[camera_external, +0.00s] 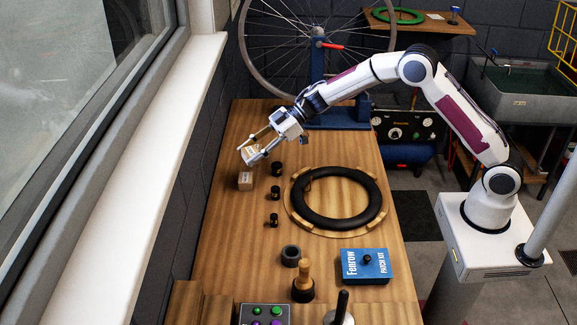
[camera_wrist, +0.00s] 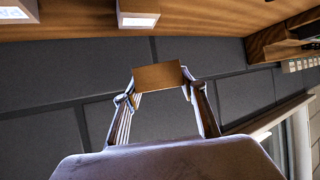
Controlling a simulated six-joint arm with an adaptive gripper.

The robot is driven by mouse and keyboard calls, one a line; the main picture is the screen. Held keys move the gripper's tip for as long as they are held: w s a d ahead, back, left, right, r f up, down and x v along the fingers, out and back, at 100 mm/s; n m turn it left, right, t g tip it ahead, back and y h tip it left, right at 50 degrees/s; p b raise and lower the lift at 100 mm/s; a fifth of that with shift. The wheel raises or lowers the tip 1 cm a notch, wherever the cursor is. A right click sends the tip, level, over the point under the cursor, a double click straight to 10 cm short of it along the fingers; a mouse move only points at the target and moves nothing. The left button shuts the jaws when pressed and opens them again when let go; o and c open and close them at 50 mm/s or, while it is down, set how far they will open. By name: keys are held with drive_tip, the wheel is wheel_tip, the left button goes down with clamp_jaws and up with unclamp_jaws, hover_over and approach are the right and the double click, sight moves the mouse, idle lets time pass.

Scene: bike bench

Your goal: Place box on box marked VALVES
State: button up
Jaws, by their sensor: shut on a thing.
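My gripper (camera_external: 252,152) is shut on a small brown box, held between its two fingertips near the left side of the workbench. The held box (camera_wrist: 158,77) shows a plain brown face in the wrist view. A small wooden box with a pale label (camera_external: 245,181) stands on the bench just below and in front of my gripper in the external view. The wrist view shows two labelled boxes at the top, one near the middle (camera_wrist: 138,14) and one at the left corner (camera_wrist: 17,11). I cannot read which label says VALVES.
Several small black parts (camera_external: 275,193) stand right of the lower box. A black tyre ring (camera_external: 337,222) lies on a round wooden board. A blue patch kit box (camera_external: 366,266) and a wooden-handled tool (camera_external: 303,283) are nearer. The wall and window sill (camera_external: 150,190) border the left side.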

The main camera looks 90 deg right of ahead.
drive_tip(key=shift+w+d+r, duration=0.25)
drive_tip(key=shift+w+r, duration=1)
drive_tip(key=shift+f+m, duration=0.1)
drive_tip(key=shift+m, duration=0.2)
drive_tip(key=shift+h, duration=0.3)
hover_over(245, 178)
drive_tip(key=shift+w+d+f, duration=0.1)
drive_tip(key=shift+f, duration=3)
drive_tip(key=shift+f, duration=1.9)
drive_tip(key=shift+f, duration=0.15)
